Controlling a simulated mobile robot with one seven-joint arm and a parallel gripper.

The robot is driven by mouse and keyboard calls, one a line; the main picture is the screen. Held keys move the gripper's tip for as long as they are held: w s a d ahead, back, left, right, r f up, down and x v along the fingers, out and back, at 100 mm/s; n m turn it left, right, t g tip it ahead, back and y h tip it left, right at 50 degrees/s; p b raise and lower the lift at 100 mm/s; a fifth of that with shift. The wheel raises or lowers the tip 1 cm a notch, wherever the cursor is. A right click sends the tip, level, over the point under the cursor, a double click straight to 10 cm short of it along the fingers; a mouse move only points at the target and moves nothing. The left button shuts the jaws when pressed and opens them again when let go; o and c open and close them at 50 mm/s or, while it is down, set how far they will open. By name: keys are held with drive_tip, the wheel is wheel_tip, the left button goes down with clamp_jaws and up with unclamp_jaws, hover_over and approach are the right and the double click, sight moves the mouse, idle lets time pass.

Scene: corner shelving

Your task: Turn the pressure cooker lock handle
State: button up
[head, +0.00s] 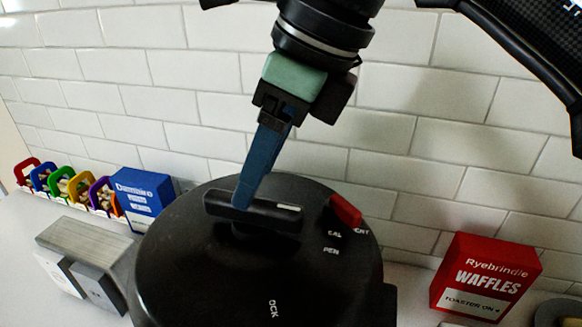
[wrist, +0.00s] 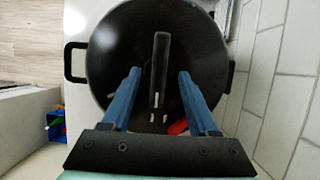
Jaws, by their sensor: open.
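The pressure cooker (head: 190,255) is large and black, with a round lid, and stands on the counter against the tiled wall. Its lock handle (head: 275,212) is a black bar across the lid top with a white mark near one end. In the wrist view the lock handle (wrist: 161,70) runs up the picture between the two blue fingers. My gripper (head: 242,200) is open and comes down from above, fingertips at the bar. In the wrist view my gripper (wrist: 160,75) has a finger on each side of the handle, with a gap on both sides. A red valve (head: 345,211) sits on the lid.
A red waffle box (head: 485,277) stands to the right of the cooker. A blue box (head: 142,197), a row of colourful handled holders (head: 65,182) and a grey metal appliance (head: 88,255) are to the left. The white tiled wall (head: 140,68) is close behind.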

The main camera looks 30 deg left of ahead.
drive_tip(key=v, duration=0.9)
drive_tip(key=shift+r+p, duration=0.25)
drive_tip(key=shift+p, duration=0.1)
